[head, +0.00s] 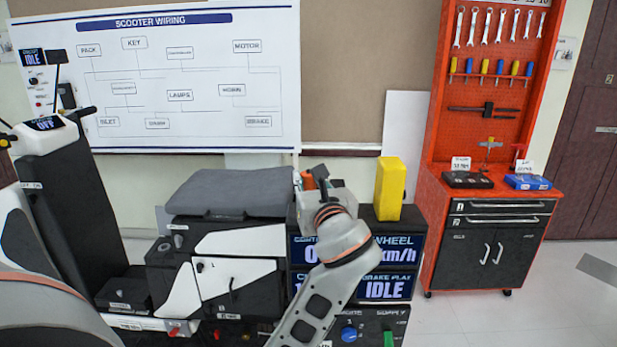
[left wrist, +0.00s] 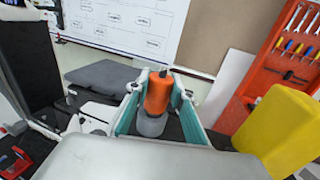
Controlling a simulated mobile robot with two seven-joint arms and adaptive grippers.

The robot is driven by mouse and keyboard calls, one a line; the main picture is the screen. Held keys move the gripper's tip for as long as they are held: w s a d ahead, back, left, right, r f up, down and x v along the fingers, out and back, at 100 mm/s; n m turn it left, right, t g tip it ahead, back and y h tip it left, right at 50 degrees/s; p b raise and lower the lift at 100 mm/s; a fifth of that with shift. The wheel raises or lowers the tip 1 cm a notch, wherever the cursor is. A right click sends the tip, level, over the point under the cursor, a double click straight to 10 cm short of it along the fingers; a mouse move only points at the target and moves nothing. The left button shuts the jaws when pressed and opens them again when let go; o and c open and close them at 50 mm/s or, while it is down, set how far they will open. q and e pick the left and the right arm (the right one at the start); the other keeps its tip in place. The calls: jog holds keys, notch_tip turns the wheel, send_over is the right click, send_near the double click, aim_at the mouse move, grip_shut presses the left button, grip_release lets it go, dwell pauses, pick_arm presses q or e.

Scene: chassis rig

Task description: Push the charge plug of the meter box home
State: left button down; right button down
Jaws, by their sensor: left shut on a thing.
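The meter box is most likely the black unit with blue displays (head: 401,252) in the middle of the head view, reading "km/h" and "IDLE". My left gripper (head: 308,182) is over its top left, beside the grey seat. It is shut on an orange piece with a grey lower part, seemingly the charge plug (left wrist: 157,93), which stands between the teal finger pads in the left wrist view. My arm covers part of the displays. The socket is hidden, so I cannot tell how deep the plug sits. My right gripper is not in view.
A yellow block (head: 390,188) stands on the unit to the right of my left gripper. The scooter's grey seat (head: 230,190) is close on the left. A red tool cabinet (head: 494,190) stands at the right, with clear floor in front.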

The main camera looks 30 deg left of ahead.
pick_arm(q)
jog(key=shift+f, duration=0.25)
jog(key=c, duration=1.7)
grip_release()
jog(key=shift+v, duration=3.75)
